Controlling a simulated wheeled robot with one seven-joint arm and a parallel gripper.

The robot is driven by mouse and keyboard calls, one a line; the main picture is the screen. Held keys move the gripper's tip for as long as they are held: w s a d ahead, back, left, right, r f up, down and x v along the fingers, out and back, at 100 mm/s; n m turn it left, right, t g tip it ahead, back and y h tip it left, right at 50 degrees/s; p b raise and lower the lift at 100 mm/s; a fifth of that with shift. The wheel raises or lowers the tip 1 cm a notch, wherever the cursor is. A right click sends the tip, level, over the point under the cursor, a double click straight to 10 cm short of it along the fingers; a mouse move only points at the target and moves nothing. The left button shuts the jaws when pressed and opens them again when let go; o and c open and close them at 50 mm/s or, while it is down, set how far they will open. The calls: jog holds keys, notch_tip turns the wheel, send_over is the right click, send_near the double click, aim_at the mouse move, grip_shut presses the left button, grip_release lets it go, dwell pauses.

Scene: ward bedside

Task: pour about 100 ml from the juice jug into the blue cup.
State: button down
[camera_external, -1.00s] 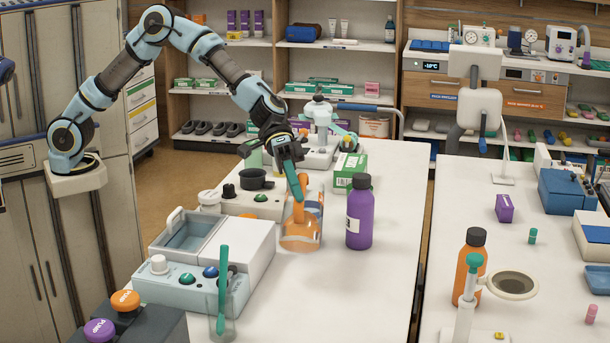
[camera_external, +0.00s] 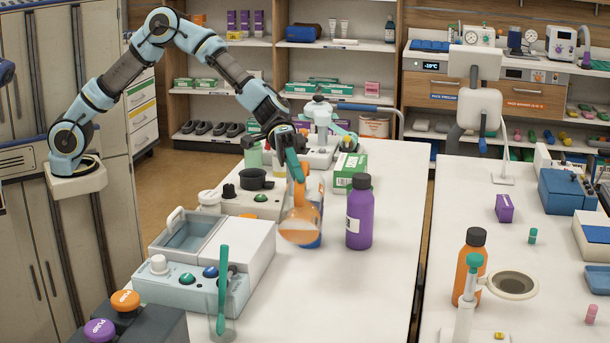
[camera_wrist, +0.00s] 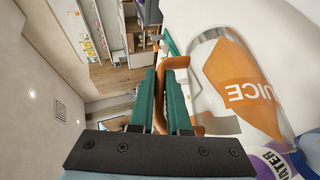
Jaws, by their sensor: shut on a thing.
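The juice jug (camera_external: 301,222) is clear, with orange juice inside. It hangs a little above the table, slightly tilted. In the wrist view the jug (camera_wrist: 240,80) shows its JUICE lettering and a slanting juice line. My gripper (camera_external: 297,172) is shut on its orange handle; the green fingers (camera_wrist: 160,100) clasp the handle in the wrist view. The blue cup (camera_external: 315,242) stands on the table mostly hidden behind the jug; only a blue edge shows at the jug's lower right. I cannot see inside the cup.
A purple bottle (camera_external: 359,215) stands close to the right of the jug. A pale control box (camera_external: 190,285) and a glass with a green stirrer (camera_external: 222,300) are at front left. A green-white carton (camera_external: 350,170) is behind. The table front right is clear.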

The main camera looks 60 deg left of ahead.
aim_at(301, 162)
jog(key=shift+w+a+r+h, duration=0.2)
jog(key=shift+r+h, duration=0.1)
jog(key=shift+r, duration=0.05)
jog(key=shift+w+a+f, duration=0.1)
jog(key=shift+w+a+r+b, duration=0.3)
jog(key=shift+a+b, duration=0.1)
jog(key=shift+b, duration=0.45)
jog(key=shift+r+h, duration=0.15)
jog(key=shift+h, duration=0.15)
jog(key=shift+w+a+r+n+g+h+b, duration=0.3)
jog(key=shift+w+a+b, duration=0.1)
jog(key=shift+b, duration=0.25)
jog(key=shift+a+r+h+b, duration=0.1)
jog(key=shift+r+h+b, duration=0.15)
jog(key=shift+b, duration=0.4)
dwell(0.4)
